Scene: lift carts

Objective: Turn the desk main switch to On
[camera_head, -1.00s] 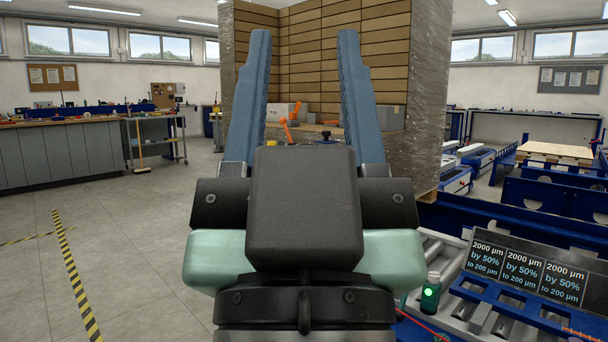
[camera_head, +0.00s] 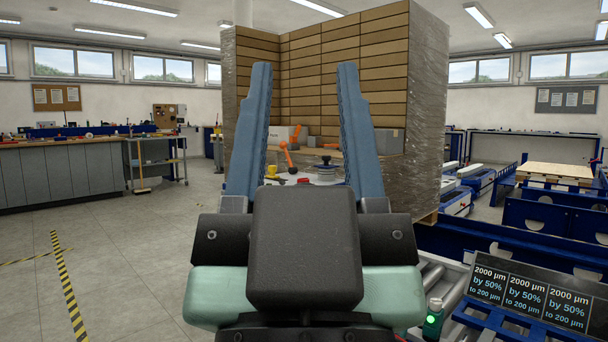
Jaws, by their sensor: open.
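My gripper (camera_head: 305,68) is in the middle of the view, its two blue fingers upright and wide apart with nothing between them. Beyond and between the fingers shows part of a pale desk top (camera_head: 322,178). On it are an orange-red lever (camera_head: 288,158), a yellow piece (camera_head: 272,170), a small red piece (camera_head: 304,181) and a dark knob (camera_head: 327,163). I cannot tell which of these is the desk main switch, or its setting. My gripper's dark body hides the lower part of the desk.
A wrapped stack of brown boxes (camera_head: 358,62) rises behind the desk. At the lower right are a roller conveyor (camera_head: 428,278), a green-lit device (camera_head: 433,320) and a display panel (camera_head: 530,293). The floor (camera_head: 130,262) at left is open, with striped tape.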

